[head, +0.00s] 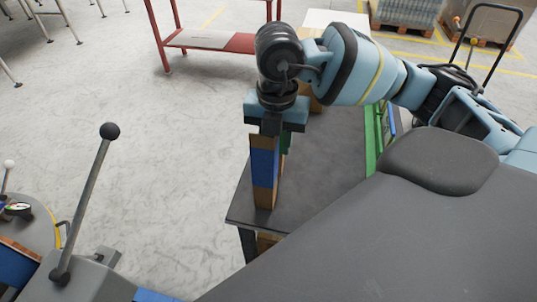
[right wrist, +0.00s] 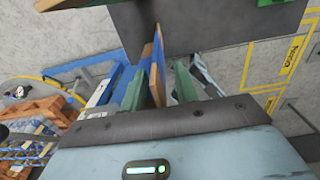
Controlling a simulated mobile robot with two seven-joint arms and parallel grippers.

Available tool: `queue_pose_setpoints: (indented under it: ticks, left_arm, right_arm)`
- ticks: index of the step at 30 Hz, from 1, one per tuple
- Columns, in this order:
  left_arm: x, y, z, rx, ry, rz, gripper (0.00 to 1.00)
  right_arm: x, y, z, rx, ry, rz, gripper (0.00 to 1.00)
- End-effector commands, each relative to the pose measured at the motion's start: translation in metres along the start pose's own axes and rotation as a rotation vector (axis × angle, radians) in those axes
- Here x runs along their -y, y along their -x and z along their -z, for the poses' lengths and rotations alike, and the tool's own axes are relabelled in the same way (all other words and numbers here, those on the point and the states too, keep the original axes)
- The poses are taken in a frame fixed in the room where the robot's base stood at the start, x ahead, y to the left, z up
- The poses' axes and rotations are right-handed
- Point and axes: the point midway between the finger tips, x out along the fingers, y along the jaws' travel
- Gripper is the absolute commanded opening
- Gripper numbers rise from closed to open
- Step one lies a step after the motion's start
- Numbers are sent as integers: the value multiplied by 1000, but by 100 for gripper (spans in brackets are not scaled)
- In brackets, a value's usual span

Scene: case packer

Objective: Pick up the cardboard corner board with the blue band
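The cardboard corner board with the blue band (head: 264,168) stands upright near the left edge of the dark table in the head view. Its brown edge and blue face also show in the right wrist view (right wrist: 157,68). My right gripper (head: 277,133) points down over the top of the board. In the right wrist view its two green fingers (right wrist: 158,88) are apart, one on each side of the board. A gap shows between the board and the right-hand finger, so the gripper looks open around it. My left gripper is not in view.
The dark table (head: 312,188) is bare in front of and right of the board. A green rail (head: 371,145) runs along its right side. A red bench (head: 210,40) stands behind on open floor. A lever with a black ball (head: 109,131) rises at the left.

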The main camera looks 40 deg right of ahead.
Motion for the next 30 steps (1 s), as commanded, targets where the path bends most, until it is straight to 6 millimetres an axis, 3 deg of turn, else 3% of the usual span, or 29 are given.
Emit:
queue_pose_setpoints:
  ticks: [6,13,24,30]
  left_arm:
    - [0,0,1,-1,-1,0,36]
    - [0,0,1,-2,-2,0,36]
    - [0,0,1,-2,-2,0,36]
    - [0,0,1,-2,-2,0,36]
  right_arm:
    - [0,0,0,1,0,0,30]
    - [0,0,0,1,-1,0,0]
    - [0,1,0,1,-1,-1,0]
    - [0,11,-1,3,-1,-2,0]
